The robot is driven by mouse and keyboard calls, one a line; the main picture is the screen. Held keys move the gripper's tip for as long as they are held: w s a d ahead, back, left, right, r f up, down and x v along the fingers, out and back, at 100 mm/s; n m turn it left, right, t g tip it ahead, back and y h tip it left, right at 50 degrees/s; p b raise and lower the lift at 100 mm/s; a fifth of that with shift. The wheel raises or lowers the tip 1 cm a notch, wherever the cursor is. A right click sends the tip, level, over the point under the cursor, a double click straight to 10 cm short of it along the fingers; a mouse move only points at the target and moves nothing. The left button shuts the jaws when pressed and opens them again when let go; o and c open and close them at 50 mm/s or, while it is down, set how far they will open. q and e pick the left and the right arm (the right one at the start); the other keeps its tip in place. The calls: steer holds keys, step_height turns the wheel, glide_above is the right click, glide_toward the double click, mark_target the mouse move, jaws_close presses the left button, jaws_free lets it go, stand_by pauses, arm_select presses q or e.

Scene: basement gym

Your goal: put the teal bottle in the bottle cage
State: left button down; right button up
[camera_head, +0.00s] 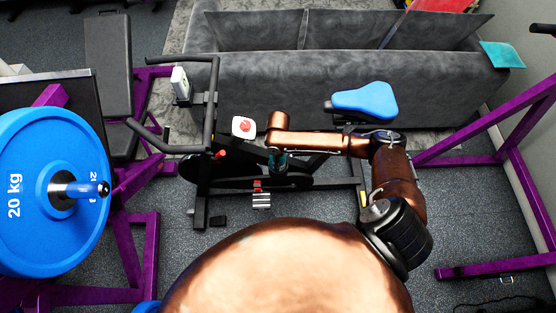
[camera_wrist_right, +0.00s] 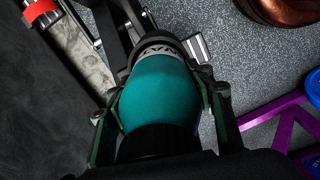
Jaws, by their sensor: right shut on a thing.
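My right gripper (camera_wrist_right: 161,96) is shut on the teal bottle (camera_wrist_right: 158,88), with one finger on each side of its rounded body. The bottle has a black part towards my palm and a grey lettered band at the far end. A dark curved piece (camera_wrist_right: 158,38) lies at that far end, against the exercise bike's frame; I cannot tell whether it is the bottle cage or part of the bottle. In the head view my right gripper (camera_head: 278,160) is over the middle of the bike (camera_head: 312,165), and the bottle is mostly hidden. My left gripper is not in view.
The bike's blue saddle (camera_head: 364,101) is to the right of my gripper, its handlebars (camera_head: 209,105) to the left. A grey sofa (camera_head: 325,75) stands behind. Purple racks (camera_head: 500,130) stand at the sides, with a blue 20 kg plate (camera_head: 35,225) at left.

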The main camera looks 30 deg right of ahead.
steer(key=shift+f, duration=0.55)
steer(key=shift+f, duration=0.15)
steer(key=o, duration=1.2)
step_height(320, 180, up, 12)
steer(key=p, duration=0.3)
